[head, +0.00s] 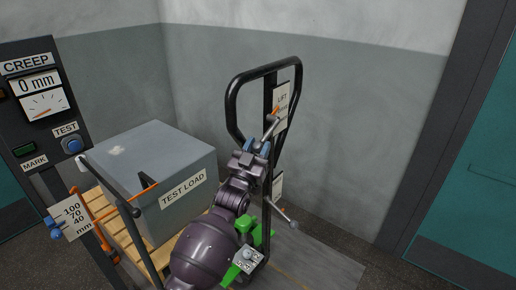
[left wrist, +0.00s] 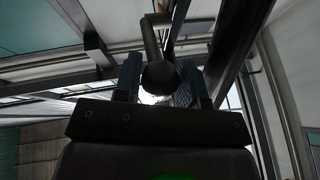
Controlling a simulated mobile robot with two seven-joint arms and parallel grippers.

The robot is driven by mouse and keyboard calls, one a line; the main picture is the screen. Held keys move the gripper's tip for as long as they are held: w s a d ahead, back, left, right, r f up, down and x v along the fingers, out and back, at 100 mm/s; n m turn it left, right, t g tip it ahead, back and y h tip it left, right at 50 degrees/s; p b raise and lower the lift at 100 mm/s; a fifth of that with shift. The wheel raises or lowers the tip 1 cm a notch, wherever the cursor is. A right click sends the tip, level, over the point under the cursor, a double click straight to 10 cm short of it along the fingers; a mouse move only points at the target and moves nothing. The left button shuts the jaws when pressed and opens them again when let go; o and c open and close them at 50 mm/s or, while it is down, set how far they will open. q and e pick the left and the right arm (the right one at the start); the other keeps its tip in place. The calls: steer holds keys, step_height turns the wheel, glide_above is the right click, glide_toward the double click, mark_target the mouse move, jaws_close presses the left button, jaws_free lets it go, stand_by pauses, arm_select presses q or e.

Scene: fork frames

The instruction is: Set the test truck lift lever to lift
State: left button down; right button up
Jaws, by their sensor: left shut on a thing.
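The test truck's black handle loop (head: 233,100) stands upright in front of the wall corner. A pale plate (head: 282,100) with LIFT at its top is fixed on its post. The lift lever (head: 269,127) is a grey rod, with an orange pointer (head: 275,112) over the plate just below the word LIFT. My left gripper (head: 257,148) is shut on the lever's lower end. In the left wrist view, the lever's dark round knob (left wrist: 160,76) sits between the two fingers. My arm hides part of the post. My right gripper is not in view.
A grey TEST LOAD box (head: 150,175) sits on a wooden pallet (head: 118,225) at left. A rod with a ball end (head: 292,225) sticks out low on the right. Floor at right is clear.

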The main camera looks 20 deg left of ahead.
arm_select(q)
steer(key=c, duration=1)
jaws_free()
steer(key=v, duration=1.1)
steer(key=shift+w, duration=0.15)
steer(key=s+a+f+g+y, duration=0.1)
steer(key=s+f+g, duration=0.3)
steer(key=s+f, duration=0.4)
steer(key=s+a+f+n+g+y, duration=0.1)
steer(key=s+a+f+g, duration=0.2)
steer(key=s+f, duration=0.5)
steer(key=s+a+f+g+y, duration=0.1)
steer(key=s+f+g, duration=0.3)
steer(key=s+f, duration=0.4)
steer(key=s+a, duration=0.1)
steer(key=s, duration=0.4)
steer(key=shift+n+g, duration=0.3)
steer(key=shift+g, duration=0.1)
